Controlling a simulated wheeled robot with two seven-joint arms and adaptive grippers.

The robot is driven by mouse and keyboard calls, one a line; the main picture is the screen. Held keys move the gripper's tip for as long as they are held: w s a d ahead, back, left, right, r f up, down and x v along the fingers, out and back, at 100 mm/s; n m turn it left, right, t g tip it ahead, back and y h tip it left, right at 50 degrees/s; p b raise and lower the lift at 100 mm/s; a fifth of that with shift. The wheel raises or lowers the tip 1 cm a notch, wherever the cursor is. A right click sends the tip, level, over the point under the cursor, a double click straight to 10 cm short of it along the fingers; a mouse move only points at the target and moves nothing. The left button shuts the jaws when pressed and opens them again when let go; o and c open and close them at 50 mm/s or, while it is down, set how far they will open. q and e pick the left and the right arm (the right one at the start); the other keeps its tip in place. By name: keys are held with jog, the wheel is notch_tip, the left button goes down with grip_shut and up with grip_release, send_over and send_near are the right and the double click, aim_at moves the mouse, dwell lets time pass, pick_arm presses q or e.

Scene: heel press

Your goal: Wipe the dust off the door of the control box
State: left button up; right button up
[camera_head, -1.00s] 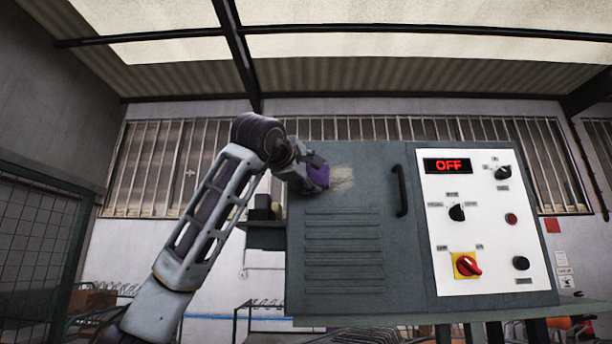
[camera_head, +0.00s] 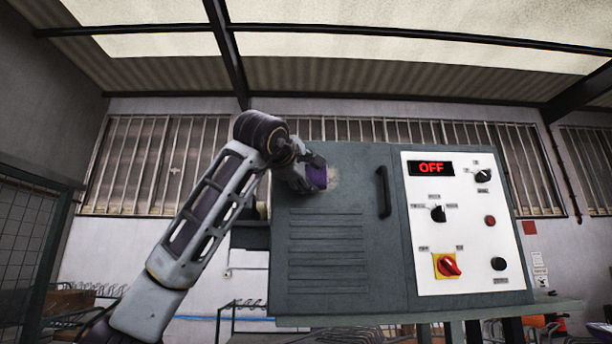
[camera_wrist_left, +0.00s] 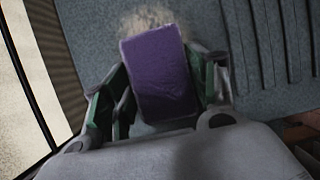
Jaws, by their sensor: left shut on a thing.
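The control box's grey door (camera_head: 340,225) faces me, with a black handle (camera_head: 384,192) on its right side and louvre slots below. A pale dust patch (camera_head: 333,177) shows near the top of the door. My left gripper (camera_head: 312,176) is at the door's upper left, shut on a purple cloth or pad (camera_head: 319,174). In the left wrist view the purple pad (camera_wrist_left: 158,72) sits between the fingers, against or very near the door, and the dust patch (camera_wrist_left: 148,18) shows beyond its edge. The pad hides part of the door. My right gripper is not in view.
A white control panel (camera_head: 463,222) is right of the door, with a red OFF display (camera_head: 430,168), knobs and a red-and-yellow switch (camera_head: 447,265). A small shelf (camera_head: 250,233) with items stands left of the box, behind my arm.

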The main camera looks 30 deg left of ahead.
aim_at(320, 174)
pick_arm(q)
jog(key=shift+d, duration=0.1)
jog(key=shift+w+d, duration=0.55)
jog(key=shift+d, duration=0.2)
jog(key=shift+w+d, duration=0.5)
jog(key=shift+d, duration=0.25)
jog(key=shift+w+d, duration=0.1)
jog(key=shift+d, duration=0.05)
jog(key=shift+w+d, duration=0.45)
jog(key=shift+d, duration=0.3)
jog(key=shift+w+d, duration=0.45)
jog(key=shift+d, duration=0.25)
jog(key=shift+s+a, duration=0.1)
jog(key=shift+a, duration=0.05)
jog(key=shift+s+a+b, duration=0.15)
jog(key=shift+s+a, duration=0.3)
jog(key=shift+a, duration=0.3)
jog(key=shift+s+a+b, duration=0.15)
jog(key=shift+s+a, duration=0.3)
jog(key=shift+a, duration=0.3)
jog(key=shift+s+a, duration=0.1)
jog(key=shift+a, duration=0.05)
jog(key=shift+s+a, duration=0.5)
jog(key=shift+a, duration=0.25)
jog(key=shift+s+a, duration=0.45)
jog(key=shift+a, duration=0.3)
